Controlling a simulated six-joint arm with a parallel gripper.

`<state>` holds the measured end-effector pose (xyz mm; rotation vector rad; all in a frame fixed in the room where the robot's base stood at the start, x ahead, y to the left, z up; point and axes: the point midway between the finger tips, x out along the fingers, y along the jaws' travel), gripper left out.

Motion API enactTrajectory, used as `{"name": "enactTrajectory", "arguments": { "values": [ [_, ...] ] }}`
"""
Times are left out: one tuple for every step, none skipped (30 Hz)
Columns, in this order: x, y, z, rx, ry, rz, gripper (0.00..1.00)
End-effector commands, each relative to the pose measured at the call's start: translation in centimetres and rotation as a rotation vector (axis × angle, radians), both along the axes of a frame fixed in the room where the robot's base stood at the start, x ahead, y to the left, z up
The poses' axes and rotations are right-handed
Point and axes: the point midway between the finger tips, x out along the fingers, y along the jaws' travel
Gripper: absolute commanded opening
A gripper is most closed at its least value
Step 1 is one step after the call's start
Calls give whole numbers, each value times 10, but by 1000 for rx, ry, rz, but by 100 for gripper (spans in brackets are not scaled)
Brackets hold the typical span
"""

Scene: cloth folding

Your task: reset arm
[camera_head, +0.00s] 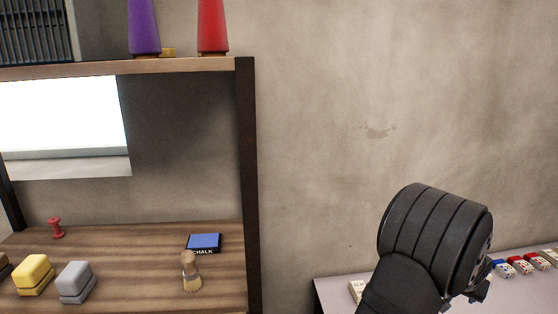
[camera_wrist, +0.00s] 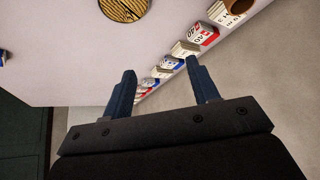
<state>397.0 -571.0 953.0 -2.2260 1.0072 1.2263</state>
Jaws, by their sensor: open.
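My gripper (camera_wrist: 163,88) shows in the wrist view with its two dark blue fingers spread apart and nothing between them. It hangs over the edge of a pale table (camera_wrist: 60,60). In the head view my black arm rises at the lower right, in front of a pale table (camera_head: 335,289); the fingers are hidden there. No cloth shows in either view.
Several small boxes (camera_head: 520,265) line the table. A round striped wooden piece (camera_wrist: 124,9) lies on it. At left, a wooden shelf (camera_head: 130,245) holds a blue chalk box (camera_head: 204,242), a brush (camera_head: 190,272), a yellow block (camera_head: 34,275) and a grey block (camera_head: 75,282).

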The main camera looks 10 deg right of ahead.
Motion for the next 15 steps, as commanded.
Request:
{"name": "enactTrajectory", "arguments": {
  "values": [
    [0,-10,-2,1,1,-17,55],
    [0,-16,-4,2,0,-29,55],
    [-1,-23,-6,3,0,-42,55],
    [-1,-29,-8,4,1,-53,55],
    [-2,-34,-9,5,1,-64,55],
    [-3,-41,-11,7,1,-79,55],
    [-4,-47,-13,7,2,-89,55],
    [-4,-52,-15,7,2,-102,55],
    [-5,-59,-17,8,2,-115,55],
    [-6,-64,-19,9,2,-127,55],
    [-6,-69,-20,8,2,-137,55],
    [-8,-76,-23,10,2,-153,55],
    [-9,-82,-24,10,2,-163,55],
    [-10,-87,-26,10,3,-176,55],
    [-12,-94,-29,11,4,-191,55]
  ]
}}
